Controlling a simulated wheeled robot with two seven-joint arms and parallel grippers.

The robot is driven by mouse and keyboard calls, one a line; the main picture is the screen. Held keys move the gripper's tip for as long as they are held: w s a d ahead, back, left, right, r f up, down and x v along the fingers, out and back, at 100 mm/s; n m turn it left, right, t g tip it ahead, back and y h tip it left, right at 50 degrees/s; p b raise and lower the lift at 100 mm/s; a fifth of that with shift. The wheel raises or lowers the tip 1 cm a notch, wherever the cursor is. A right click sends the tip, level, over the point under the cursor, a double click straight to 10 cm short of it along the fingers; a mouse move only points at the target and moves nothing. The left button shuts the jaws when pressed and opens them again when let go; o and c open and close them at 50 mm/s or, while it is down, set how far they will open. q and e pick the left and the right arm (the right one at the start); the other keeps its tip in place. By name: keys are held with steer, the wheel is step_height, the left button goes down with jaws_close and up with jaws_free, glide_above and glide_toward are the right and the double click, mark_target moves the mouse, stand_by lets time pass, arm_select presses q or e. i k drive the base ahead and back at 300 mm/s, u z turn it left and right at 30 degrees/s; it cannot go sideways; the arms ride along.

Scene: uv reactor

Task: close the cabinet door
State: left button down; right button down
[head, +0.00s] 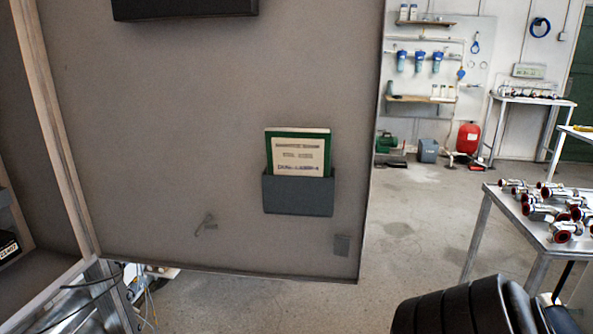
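The cabinet door (200,100) is a large grey panel that fills the middle of the head view. It stands open, with its inner face towards me. Its left side meets the upright frame of the cabinet (55,125), and its free edge is on the right. A dark pocket (298,196) on the door holds a green and cream booklet (298,152). Part of the cabinet's inside shows at the far left. Neither gripper is in view. A black ribbed part at the bottom right looks like my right arm.
A metal table (494,199) with several pipe fittings stands to the right of the door. Loose cables (85,287) hang below the cabinet frame. Bare floor (405,225) lies between the door's free edge and the table. A red tank (468,138) stands by the back wall.

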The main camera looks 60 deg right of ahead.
mark_target(162, 110)
steer(key=k, duration=1.3)
steer(key=z, duration=0.75)
steer(key=i, duration=1.1)
steer(key=z, duration=0.75)
steer(key=i, duration=0.35)
steer(key=u, duration=0.15)
